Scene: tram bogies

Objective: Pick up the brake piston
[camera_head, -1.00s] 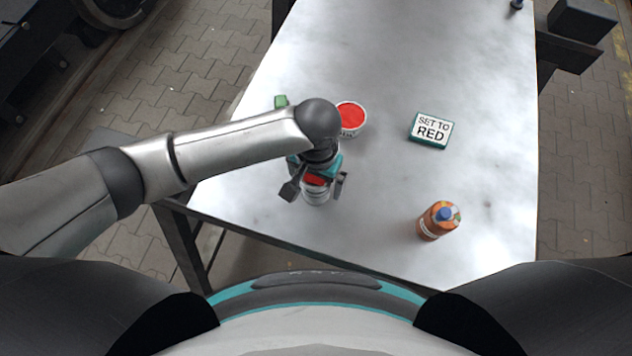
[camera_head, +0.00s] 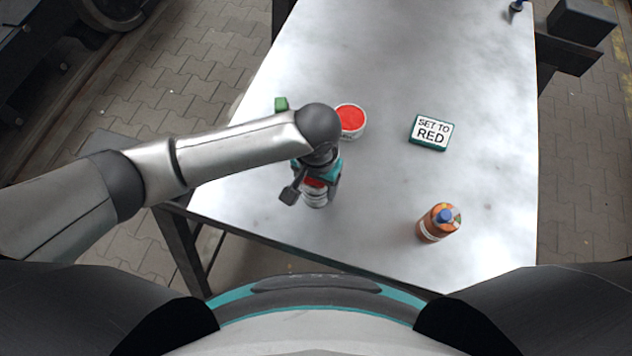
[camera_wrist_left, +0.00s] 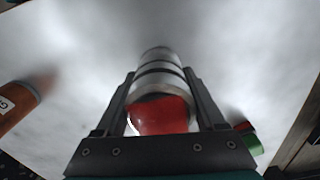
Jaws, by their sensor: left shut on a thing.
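The brake piston is a silver metal cylinder with dark ring grooves and a red end. It shows in the head view (camera_head: 315,200) near the front left of the table, partly hidden by my left gripper (camera_head: 312,193). In the left wrist view the piston (camera_wrist_left: 160,78) lies between the two fingers of my left gripper (camera_wrist_left: 160,92), which is shut on it, with the red end towards the palm. I cannot tell whether the piston touches the table. My right gripper is not in view.
A red-topped tin (camera_head: 351,119) stands just behind my left wrist. A sign block reading "SET TO RED" (camera_head: 431,132) lies right of it. An orange bottle with a blue cap (camera_head: 438,223) stands at the front right. A green object (camera_head: 281,104) is at the left edge. The table's (camera_head: 400,60) far part is mostly clear.

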